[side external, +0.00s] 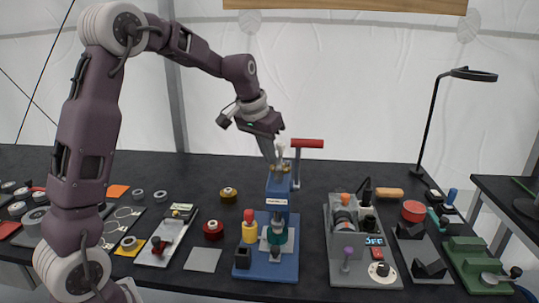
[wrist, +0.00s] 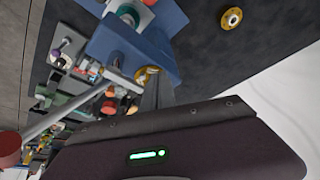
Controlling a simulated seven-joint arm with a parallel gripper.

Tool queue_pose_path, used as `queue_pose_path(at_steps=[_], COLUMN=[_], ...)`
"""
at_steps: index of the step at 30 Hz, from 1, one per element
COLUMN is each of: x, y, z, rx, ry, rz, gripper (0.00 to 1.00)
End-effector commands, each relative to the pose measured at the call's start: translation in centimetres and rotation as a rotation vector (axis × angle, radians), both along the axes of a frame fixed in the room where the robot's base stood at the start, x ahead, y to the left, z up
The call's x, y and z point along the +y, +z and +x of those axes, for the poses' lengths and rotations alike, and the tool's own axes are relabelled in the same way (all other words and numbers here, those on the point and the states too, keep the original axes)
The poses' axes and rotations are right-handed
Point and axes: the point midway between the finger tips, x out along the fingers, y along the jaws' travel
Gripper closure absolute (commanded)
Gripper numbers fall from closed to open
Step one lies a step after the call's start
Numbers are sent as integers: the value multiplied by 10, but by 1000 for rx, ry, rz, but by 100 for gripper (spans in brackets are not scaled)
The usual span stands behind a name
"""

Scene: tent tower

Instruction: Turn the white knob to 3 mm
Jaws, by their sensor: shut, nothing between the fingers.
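A white round knob or dial (side external: 382,270) with a dark centre sits at the front right of a grey bench device (side external: 345,272). A small lit display (side external: 374,240) is on the same device, above the knob; its reading is too small to be sure of. My gripper (side external: 278,163) is shut and empty, pointing down at the top of a blue press, well left of and above the white knob. In the wrist view my fingers (wrist: 152,82) appear beside a brass-coloured part (wrist: 146,76); I cannot tell whether they touch.
The blue press (side external: 278,188) stands between my gripper and the table, with a red-handled lever (side external: 306,143) at its top right. A purple-knobbed lever (side external: 347,255) is left of the white knob. A black lamp (side external: 430,125) stands behind. Green and black fixtures (side external: 470,262) lie to the right.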

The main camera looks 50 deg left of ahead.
Motion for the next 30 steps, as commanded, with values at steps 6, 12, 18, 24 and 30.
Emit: queue_pose_path(at_steps=[6, 12, 18, 24, 30], x=[5, 7, 9, 11, 12], y=[-1, -1, -1, -1, -1], z=[2, 5, 6, 8, 10], rx=[1, 1, 2, 2, 2], ry=[-151, -264, -355, -433, -506], rz=[-1, -1, -1, -1, -1], gripper=[100, 100, 100, 100, 100])
